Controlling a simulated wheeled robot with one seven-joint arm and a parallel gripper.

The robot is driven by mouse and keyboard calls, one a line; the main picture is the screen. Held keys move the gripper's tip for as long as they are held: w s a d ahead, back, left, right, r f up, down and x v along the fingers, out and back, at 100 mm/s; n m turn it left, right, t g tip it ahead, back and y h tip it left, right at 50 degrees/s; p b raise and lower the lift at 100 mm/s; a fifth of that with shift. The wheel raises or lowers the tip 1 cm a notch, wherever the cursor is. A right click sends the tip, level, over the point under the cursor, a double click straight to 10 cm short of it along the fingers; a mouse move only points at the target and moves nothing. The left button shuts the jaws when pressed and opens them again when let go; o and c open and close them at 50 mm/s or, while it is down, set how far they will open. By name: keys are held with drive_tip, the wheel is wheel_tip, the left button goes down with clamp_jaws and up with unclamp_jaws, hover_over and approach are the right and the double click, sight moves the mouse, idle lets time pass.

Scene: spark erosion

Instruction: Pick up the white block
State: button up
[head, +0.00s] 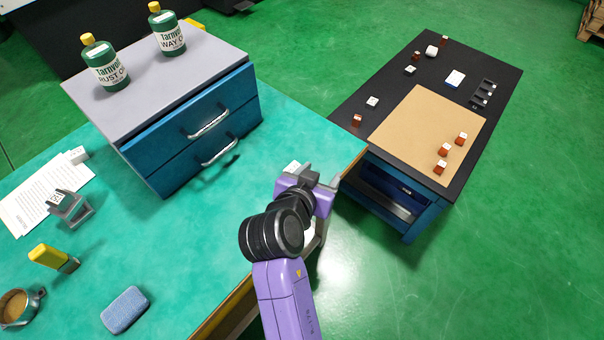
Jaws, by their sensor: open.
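My gripper (313,178) is open, over the right edge of the green-topped bench (235,215). A small pale patch shows at its left finger; I cannot tell whether it is a block or part of the gripper. A small white block (79,154) sits at the upper end of the papers on the left of the bench, well away from my gripper. A whitish rounded piece (432,51) and a white piece with a blue mark (455,77) lie on the dark table. I cannot tell which of these is the task's white block.
A blue drawer cabinet (215,125) with two green bottles stands on the bench. A vise-like holder (70,207), yellow-handled tool (52,257), cup (20,306) and blue sponge (125,310) lie at left. The dark table (390,75) holds a tan mat (420,120) and several small blocks.

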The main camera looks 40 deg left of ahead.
sight(293, 169)
drive_tip(key=shift+m+g+h, duration=0.5)
drive_tip(key=shift+m+h, duration=0.2)
drive_tip(key=shift+m, duration=0.1)
drive_tip(key=s+a, duration=0.2)
drive_tip(key=a, duration=0.1)
drive_tip(key=a+r, duration=0.1)
drive_tip(key=a, duration=0.1)
drive_tip(key=shift+s+a+r+b, duration=0.1)
drive_tip(key=shift+s+b, duration=0.2)
drive_tip(key=shift+s, duration=0.1)
drive_tip(key=s, duration=0.1)
drive_tip(key=s+a+r+m+h, duration=0.1)
drive_tip(key=s+a+m+g, duration=0.1)
drive_tip(key=s, duration=0.1)
drive_tip(key=shift+a+r+h+b, duration=0.15)
drive_tip(key=shift+h+b, duration=0.15)
drive_tip(key=shift+h, duration=0.1)
drive_tip(key=shift+s, duration=0.15)
drive_tip(key=shift+a+x, duration=0.1)
drive_tip(key=shift+x, duration=1.75)
drive_tip(key=shift+a+x, duration=0.15)
drive_tip(key=shift+x, duration=1.75)
drive_tip(key=shift+d+r, duration=0.1)
clamp_jaws()
